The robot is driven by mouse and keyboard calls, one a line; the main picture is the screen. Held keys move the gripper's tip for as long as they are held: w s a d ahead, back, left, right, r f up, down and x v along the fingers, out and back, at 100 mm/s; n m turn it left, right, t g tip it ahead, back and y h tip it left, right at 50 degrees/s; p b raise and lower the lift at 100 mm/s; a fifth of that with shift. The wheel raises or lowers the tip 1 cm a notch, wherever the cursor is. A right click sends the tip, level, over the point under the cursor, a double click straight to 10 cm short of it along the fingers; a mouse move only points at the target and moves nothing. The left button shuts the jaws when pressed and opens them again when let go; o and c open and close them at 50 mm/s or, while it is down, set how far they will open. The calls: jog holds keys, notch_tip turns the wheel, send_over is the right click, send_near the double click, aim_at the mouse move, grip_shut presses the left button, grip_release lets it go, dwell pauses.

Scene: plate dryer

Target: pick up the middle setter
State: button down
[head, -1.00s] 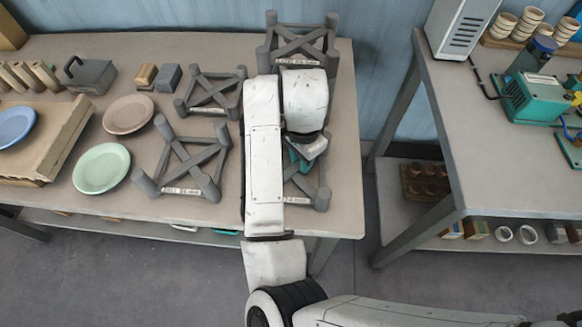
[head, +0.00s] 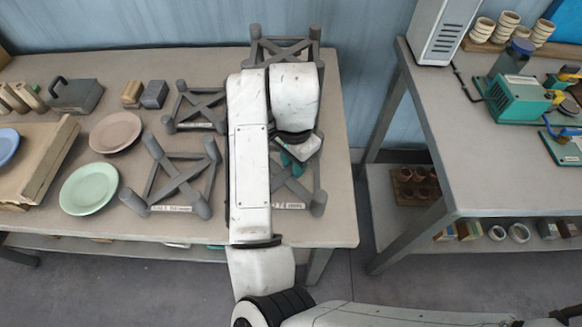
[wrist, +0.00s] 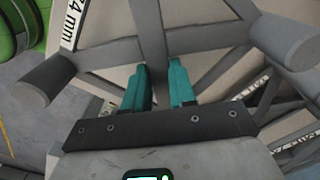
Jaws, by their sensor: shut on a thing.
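Several grey setters, each a crossed frame with round posts, stand on the table. My gripper (head: 290,162) is over the front right setter (head: 318,203), partly hidden by my arm. In the wrist view my gripper (wrist: 159,78) has its teal fingers shut on a bar of this setter (wrist: 150,30), near its crossing. Its label ends in "4 mm". I cannot tell whether it is off the table. Other setters are at front left (head: 178,185), back left (head: 196,106) and back right (head: 286,46).
A green plate (head: 89,189) and a brown plate (head: 115,132) lie left of the setters. A grey weight (head: 75,95) and small blocks (head: 153,95) are behind. A second table (head: 470,170) with green machines stands right, across a gap.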

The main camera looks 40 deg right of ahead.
jog(key=s+d+r+p, duration=0.2)
jog(key=s+r+p, duration=0.2)
jog(key=s+r, duration=0.2)
jog(key=s+d+r+p, duration=0.2)
jog(key=s+r+p, duration=0.2)
jog(key=r, duration=0.6)
jog(key=s, duration=0.2)
jog(key=shift+s+d+r+p, duration=0.2)
jog(key=shift+s+d+p, duration=0.1)
jog(key=shift+s+d, duration=0.05)
